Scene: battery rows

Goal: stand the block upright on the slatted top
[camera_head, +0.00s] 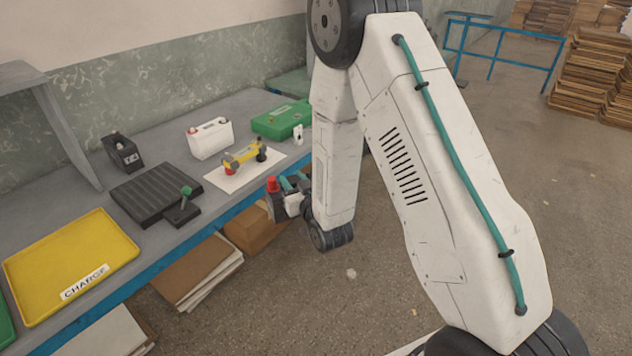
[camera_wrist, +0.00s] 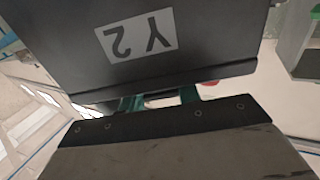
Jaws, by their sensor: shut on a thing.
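The block is a dark battery-like box (camera_head: 277,208) with a red cap on top in the head view, held out past the bench's front edge. In the wrist view the block (camera_wrist: 200,65) fills the upper part, its white "Y 2" label upside down in that picture. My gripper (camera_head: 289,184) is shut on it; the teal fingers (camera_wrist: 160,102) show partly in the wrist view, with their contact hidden. The dark slatted top (camera_head: 150,192) lies on the bench to the left of the block, apart from it. Nothing stands on its visible slats.
A small lever with a green knob (camera_head: 184,200) stands at the slatted top's right corner. Behind are a dark labelled block (camera_head: 122,153) and a white battery (camera_head: 210,140). A yellow-handled tool (camera_head: 243,157), green case (camera_head: 280,121) and yellow CHARGE tray (camera_head: 70,250) share the bench.

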